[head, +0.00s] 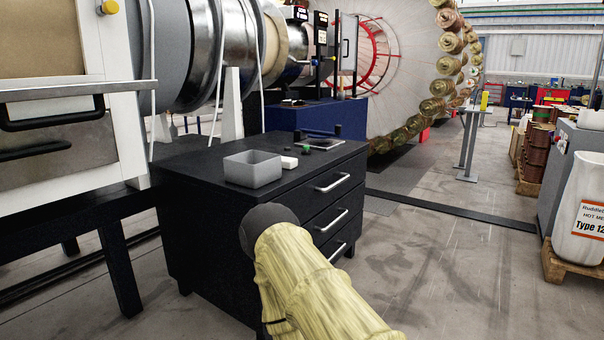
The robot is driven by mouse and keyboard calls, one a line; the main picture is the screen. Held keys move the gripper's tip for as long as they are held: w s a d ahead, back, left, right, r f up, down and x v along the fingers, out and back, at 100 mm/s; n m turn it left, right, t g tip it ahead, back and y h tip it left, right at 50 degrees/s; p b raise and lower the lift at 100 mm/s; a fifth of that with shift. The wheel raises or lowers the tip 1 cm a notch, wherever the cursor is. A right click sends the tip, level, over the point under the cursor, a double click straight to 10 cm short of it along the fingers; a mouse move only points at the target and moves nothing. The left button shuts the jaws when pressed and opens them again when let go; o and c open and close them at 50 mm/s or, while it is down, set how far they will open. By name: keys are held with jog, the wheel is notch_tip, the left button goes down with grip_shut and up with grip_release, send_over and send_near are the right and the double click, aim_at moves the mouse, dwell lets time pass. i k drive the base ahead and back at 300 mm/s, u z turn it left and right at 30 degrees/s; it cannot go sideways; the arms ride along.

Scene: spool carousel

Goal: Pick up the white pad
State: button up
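The white pad (290,162) is a small pale block lying on top of the black drawer cabinet (215,193). It is just right of a grey open box (253,168). My arm, in a yellowish cover with a dark rounded joint, rises from the bottom of the head view in front of the cabinet. My gripper does not show in this view, so I cannot see its fingers or whether it holds anything. The pad shows no gripper touching it.
A small green item (306,149) and a dark tool-like object (325,145) lie behind the pad. Large machinery with a spool carousel (452,43) stands behind. A white sack (582,210) on a pallet is at right. The floor (440,250) right of the cabinet is clear.

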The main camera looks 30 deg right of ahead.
aim_at(288, 164)
jog(key=z, duration=0.9)
jog(key=i, duration=1.5)
jog(key=u, duration=0.5)
